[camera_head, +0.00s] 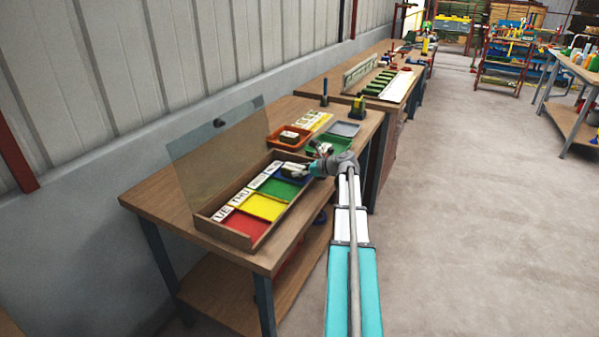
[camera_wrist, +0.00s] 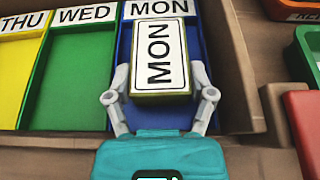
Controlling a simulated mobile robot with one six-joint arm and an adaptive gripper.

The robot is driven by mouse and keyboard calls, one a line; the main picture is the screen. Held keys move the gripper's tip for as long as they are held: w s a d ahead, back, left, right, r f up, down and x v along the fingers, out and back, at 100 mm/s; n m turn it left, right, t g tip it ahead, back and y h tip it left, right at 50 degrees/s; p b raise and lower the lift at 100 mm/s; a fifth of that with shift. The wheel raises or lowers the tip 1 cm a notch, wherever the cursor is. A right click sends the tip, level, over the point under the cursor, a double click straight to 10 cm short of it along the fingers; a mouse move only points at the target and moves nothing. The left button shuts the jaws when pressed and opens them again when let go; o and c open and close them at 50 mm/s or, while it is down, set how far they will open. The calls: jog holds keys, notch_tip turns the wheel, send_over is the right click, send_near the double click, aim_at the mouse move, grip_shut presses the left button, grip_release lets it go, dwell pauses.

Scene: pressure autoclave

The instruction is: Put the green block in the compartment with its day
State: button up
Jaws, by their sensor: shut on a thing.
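My gripper (camera_wrist: 160,98) is shut on a block (camera_wrist: 160,62) with a white top reading MON and a dull olive-yellow edge. In the wrist view the block is over the blue compartment (camera_wrist: 197,42), whose label (camera_wrist: 160,9) also reads MON. It cannot be told whether the block touches the floor. The lettering on the block is turned sideways to the label. The open box (camera_head: 248,239) has the blue compartment at its far end in the head view. There my gripper (camera_head: 311,167) is at that end, and the held block is hard to make out.
Green WED (camera_wrist: 72,80) and yellow THU (camera_wrist: 14,75) compartments lie left of the blue one; a red one (camera_head: 243,225) is at the near end. A clear lid (camera_head: 222,150) stands open behind. Orange (camera_head: 272,142) and green (camera_head: 338,151) trays stand beyond the box.

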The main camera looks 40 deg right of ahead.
jog(key=shift+f, duration=0.15)
jog(key=o, duration=1.1)
jog(key=shift+r, duration=0.25)
jog(key=p+v, duration=0.4)
jog(key=v, duration=0.6)
jog(key=shift+s+r, duration=0.2)
jog(key=shift+s+d+r+p, duration=0.15)
jog(key=shift+s+d+p, duration=0.2)
jog(key=shift+s, duration=0.25)
